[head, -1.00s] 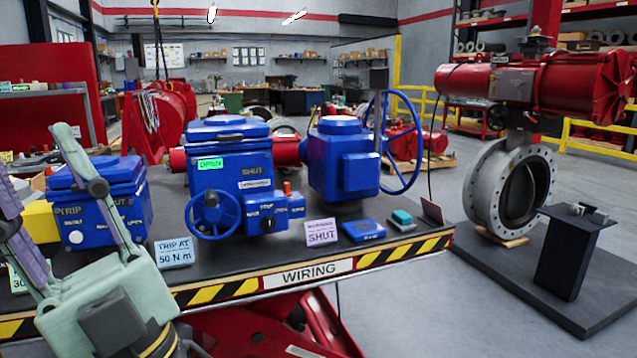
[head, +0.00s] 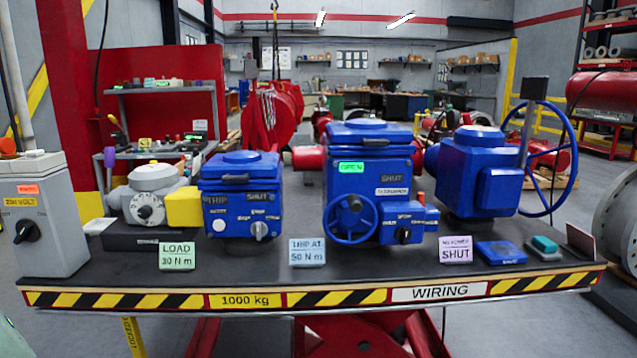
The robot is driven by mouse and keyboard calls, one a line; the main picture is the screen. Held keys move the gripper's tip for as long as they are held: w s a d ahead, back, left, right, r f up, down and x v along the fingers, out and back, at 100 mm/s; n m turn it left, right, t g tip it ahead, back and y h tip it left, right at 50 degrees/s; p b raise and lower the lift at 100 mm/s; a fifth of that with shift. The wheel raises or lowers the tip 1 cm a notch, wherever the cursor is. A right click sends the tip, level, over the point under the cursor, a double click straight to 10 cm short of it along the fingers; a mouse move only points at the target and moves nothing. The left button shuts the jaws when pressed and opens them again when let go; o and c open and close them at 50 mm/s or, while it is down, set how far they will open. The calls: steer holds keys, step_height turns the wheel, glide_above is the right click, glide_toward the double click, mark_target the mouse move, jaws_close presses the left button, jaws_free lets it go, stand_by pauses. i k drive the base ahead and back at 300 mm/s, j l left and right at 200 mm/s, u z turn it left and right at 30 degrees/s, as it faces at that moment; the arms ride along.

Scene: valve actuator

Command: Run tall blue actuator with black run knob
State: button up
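The tall blue actuator (head: 345,200) stands upright on the bench, right of centre. Its green window (head: 351,168) appears to read OPEN, and SHUT is printed on its upper front. A blue handwheel (head: 351,219) is on its lower front. A black knob (head: 403,236) sits on the small blue box at its lower right, with a red-orange piece (head: 421,197) above the box. The exact knob angle is too small to read. My gripper is not in view; only a pale green sliver shows at the lower left edge.
A shorter blue actuator (head: 240,190) stands left, and another with a large handwheel (head: 480,180) right. A grey 230 volt box (head: 45,205) with a black switch stands far left. Small cards (head: 307,251) stand along the striped front edge. The bench sits on a red lift.

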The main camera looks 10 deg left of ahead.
mark_target(403, 234)
steer(key=i+z, duration=0.1)
steer(key=z, duration=0.3)
steer(key=i+z, duration=0.15)
steer(key=z, duration=0.3)
steer(key=i+j+z, duration=0.1)
steer(key=z, duration=0.3)
